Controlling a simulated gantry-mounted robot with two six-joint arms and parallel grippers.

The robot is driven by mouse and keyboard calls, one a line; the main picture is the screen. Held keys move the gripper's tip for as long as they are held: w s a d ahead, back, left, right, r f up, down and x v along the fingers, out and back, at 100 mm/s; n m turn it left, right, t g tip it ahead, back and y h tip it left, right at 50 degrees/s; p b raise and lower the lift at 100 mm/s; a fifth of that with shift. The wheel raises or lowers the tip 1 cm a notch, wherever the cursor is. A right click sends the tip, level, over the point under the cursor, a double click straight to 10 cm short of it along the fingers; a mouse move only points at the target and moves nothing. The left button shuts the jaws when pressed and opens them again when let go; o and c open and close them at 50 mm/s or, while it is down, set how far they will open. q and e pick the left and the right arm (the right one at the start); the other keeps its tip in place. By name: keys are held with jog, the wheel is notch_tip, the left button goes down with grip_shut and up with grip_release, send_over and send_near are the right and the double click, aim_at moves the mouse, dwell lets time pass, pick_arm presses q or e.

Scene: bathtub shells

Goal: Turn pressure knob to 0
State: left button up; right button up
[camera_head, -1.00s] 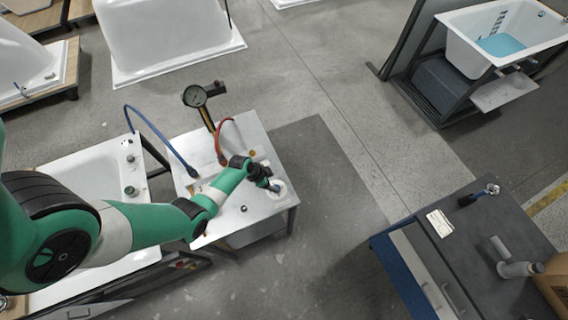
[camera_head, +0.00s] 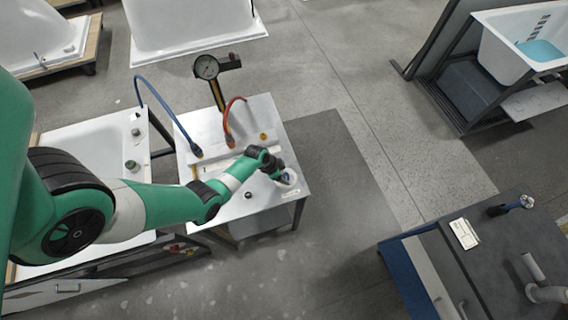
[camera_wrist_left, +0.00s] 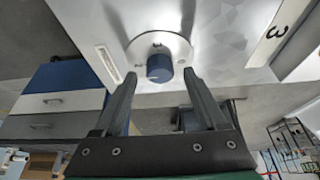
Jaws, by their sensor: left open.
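The pressure knob is a blue cylinder (camera_wrist_left: 159,68) on a round white dial plate (camera_wrist_left: 150,48), set in a white panel. In the head view the dial (camera_head: 289,178) sits at the right end of the white bench top, and my gripper partly covers it. My left gripper (camera_head: 281,174) is over the dial. In the left wrist view its two fingers (camera_wrist_left: 160,76) are spread, with the knob showing between their tips; contact with the knob cannot be told. My right gripper is in neither view.
A gauge (camera_head: 206,67) stands on a post behind the white bench (camera_head: 262,205). Blue (camera_head: 165,110) and red (camera_head: 230,110) hoses rise from the bench. A bathtub shell (camera_head: 85,150) lies left. A dark workbench (camera_head: 500,255) is at lower right, with bare floor between.

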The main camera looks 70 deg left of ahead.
pick_arm(q)
jog(key=shift+w+f, duration=0.2)
jog(key=shift+f, duration=0.2)
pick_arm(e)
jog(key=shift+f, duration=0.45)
pick_arm(q)
jog(key=shift+r, duration=0.1)
grip_shut()
